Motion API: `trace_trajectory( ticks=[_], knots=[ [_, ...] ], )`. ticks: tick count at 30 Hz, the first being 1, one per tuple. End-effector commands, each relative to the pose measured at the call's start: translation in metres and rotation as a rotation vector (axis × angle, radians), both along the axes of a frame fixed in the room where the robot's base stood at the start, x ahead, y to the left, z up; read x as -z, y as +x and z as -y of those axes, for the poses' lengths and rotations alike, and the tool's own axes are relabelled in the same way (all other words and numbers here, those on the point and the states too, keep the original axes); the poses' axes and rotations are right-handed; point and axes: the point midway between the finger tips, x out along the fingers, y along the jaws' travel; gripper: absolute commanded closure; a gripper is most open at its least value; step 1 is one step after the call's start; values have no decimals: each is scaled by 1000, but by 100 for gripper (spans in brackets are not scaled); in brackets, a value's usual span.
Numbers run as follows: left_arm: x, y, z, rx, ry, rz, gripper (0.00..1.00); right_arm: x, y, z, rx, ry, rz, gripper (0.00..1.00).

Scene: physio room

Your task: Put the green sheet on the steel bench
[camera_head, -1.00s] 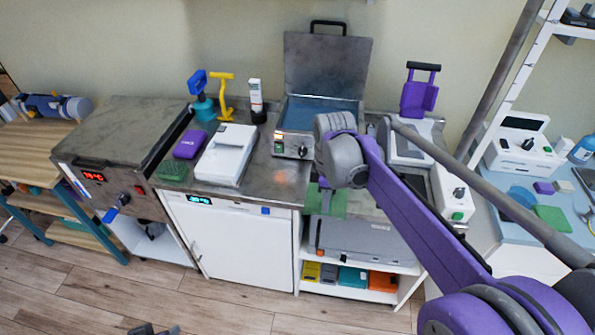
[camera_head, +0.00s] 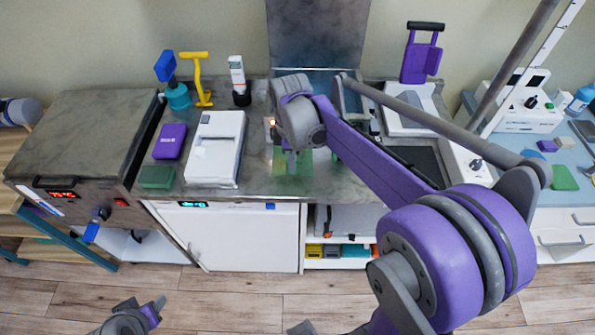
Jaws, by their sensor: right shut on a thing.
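The green sheet (camera_head: 293,183) shows as a see-through green patch over the front part of the steel bench (camera_head: 258,178), in the middle of the head view. My right gripper (camera_head: 291,160) is shut on the sheet at its upper part, partly hidden by my own wrist. I cannot tell whether the sheet touches the bench top or hangs just above it. Part of my left arm's end (camera_head: 135,318) shows low at the left, above the floor; its jaws are not clear.
A white device (camera_head: 215,150), a purple box (camera_head: 170,141) and a dark green block (camera_head: 157,177) stand on the bench left of the sheet. An open-lidded steel bath (camera_head: 318,35) is behind. A heater box (camera_head: 80,130) is at far left, a purple-handled device (camera_head: 421,55) at right.

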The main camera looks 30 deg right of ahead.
Motion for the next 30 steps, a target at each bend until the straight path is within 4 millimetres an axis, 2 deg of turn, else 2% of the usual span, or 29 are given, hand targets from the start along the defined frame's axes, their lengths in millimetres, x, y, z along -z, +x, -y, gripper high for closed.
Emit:
trace_trajectory(
  ticks=[2,7,12,15,30],
  knots=[
    [2,-1,0,0,0,-1,50,14,0,0,0,0,0,100],
    [2,-1,0,0,0,-2,50,29,0,0,0,0,0,100],
    [5,-2,0,0,0,-3,50,55,0,0,0,0,0,100],
    [5,-2,0,0,0,-4,50,64,0,0,0,0,0,100],
    [12,-5,0,0,0,-9,50,73,-1,0,0,1,-1,100]
  ],
)
